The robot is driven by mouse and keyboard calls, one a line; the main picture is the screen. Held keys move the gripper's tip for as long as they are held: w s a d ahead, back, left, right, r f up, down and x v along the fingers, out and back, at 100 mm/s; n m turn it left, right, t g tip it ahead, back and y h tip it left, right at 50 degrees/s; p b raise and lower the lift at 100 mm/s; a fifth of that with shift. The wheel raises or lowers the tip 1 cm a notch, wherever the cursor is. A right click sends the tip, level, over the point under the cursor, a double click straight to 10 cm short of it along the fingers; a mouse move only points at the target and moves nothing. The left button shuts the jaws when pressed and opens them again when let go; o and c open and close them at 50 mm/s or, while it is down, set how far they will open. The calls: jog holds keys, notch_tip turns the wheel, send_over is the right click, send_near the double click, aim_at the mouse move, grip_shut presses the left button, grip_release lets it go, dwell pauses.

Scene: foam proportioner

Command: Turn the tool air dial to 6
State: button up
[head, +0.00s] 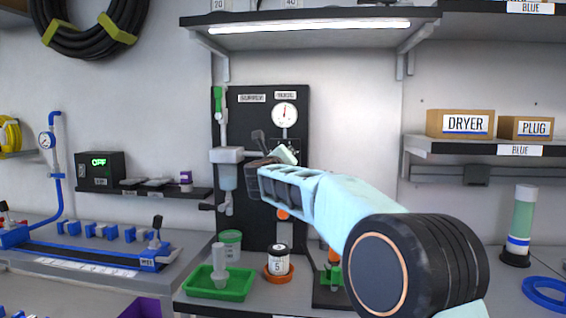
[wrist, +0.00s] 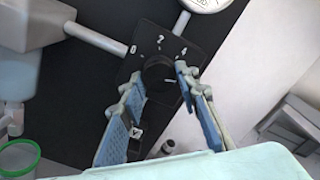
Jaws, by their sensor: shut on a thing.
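The tool air dial (wrist: 157,72) is a round black knob on a dark square plate in the wrist view. The plate carries white marks; 2 and 4 are readable along its upper side, with what looks like a 0 at the left. A short white line on the knob points right and slightly down, past the 4, towards the right finger. Any number there is hidden. My gripper (wrist: 160,79) has its two blue-grey fingers on either side of the knob, shut on it. In the head view my gripper (head: 266,166) reaches the black panel and hides the dial.
A round white gauge (head: 285,115) sits above the dial on the black panel (head: 259,117). A pale filter unit (head: 227,170) stands close at the left. Below are a green tray (head: 232,289) and a white jar (head: 278,263). A shelf (head: 310,30) overhangs the panel.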

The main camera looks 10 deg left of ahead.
dwell(0.5)
jog(key=o, duration=1.2)
jog(key=shift+c, duration=0.2)
jog(key=shift+s, duration=0.15)
jog(key=s, duration=1.1)
jog(key=shift+s+a, duration=0.2)
jog(key=shift+s, duration=0.2)
